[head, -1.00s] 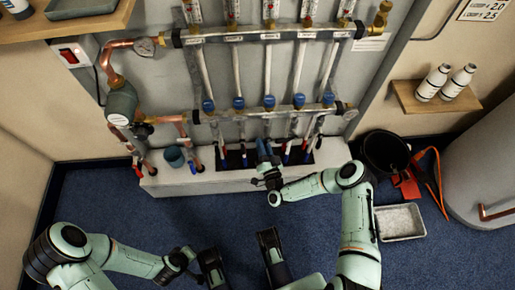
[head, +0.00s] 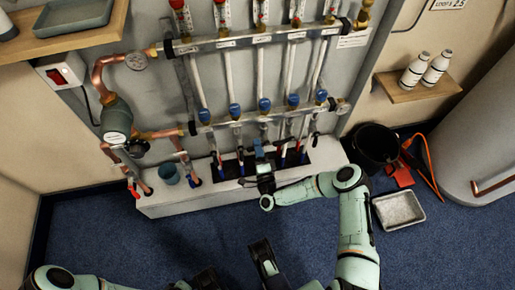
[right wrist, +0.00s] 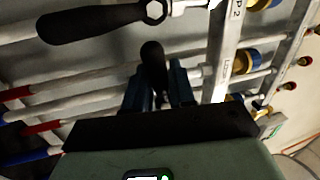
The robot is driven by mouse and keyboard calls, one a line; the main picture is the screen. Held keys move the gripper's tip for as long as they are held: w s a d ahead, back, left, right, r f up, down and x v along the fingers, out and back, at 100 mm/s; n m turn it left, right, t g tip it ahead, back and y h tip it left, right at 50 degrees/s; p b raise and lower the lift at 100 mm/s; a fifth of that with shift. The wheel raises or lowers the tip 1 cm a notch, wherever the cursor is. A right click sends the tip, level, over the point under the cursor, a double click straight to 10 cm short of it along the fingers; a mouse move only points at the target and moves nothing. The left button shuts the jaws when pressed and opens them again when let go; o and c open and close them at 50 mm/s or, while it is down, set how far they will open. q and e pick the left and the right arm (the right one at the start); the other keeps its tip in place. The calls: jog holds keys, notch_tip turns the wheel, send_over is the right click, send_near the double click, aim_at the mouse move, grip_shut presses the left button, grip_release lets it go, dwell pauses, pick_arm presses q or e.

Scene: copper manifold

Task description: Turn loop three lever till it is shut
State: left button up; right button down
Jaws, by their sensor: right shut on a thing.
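The copper manifold's lower bar (head: 250,118) carries a row of blue caps, with white pipes running down from it. My right gripper (head: 262,160) is below the middle cap, in front of the third pipe. In the right wrist view, the loop three lever (right wrist: 153,62), a black rounded handle, stands between the two blue-grey fingers (right wrist: 160,85); they are shut on it. It looks foreshortened, so its exact angle is hard to tell. My left gripper (head: 205,280) is low at the bottom edge, away from the manifold and mostly cut off.
A neighbouring black lever (right wrist: 90,22) lies close beside the held one, roughly along its pipe. A black bucket (head: 376,145), a red dustpan (head: 400,174) and a metal tray (head: 399,210) are on the floor at right.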

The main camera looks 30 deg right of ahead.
jog(key=shift+a+r+m, duration=0.15)
jog(key=shift+r+m, duration=0.1)
jog(key=shift+m, duration=0.65)
jog(key=shift+r+h, duration=0.15)
jog(key=shift+h, duration=0.15)
jog(key=c, duration=1.1)
grip_release()
jog(key=shift+s, duration=0.1)
jog(key=shift+s+f, duration=0.2)
jog(key=shift+s, duration=0.1)
pick_arm(q)
jog(key=w+r+t+p, duration=0.1)
jog(key=w+r+p, duration=0.1)
jog(key=w+r, duration=0.2)
jog(key=shift+w+d+r+t+p, duration=0.25)
jog(key=shift+d+r+t+p, duration=0.05)
jog(key=shift+d+t, duration=0.1)
pick_arm(e)
jog(key=v, duration=1.2)
jog(key=shift+s+a, duration=0.2)
jog(key=shift+s, duration=0.05)
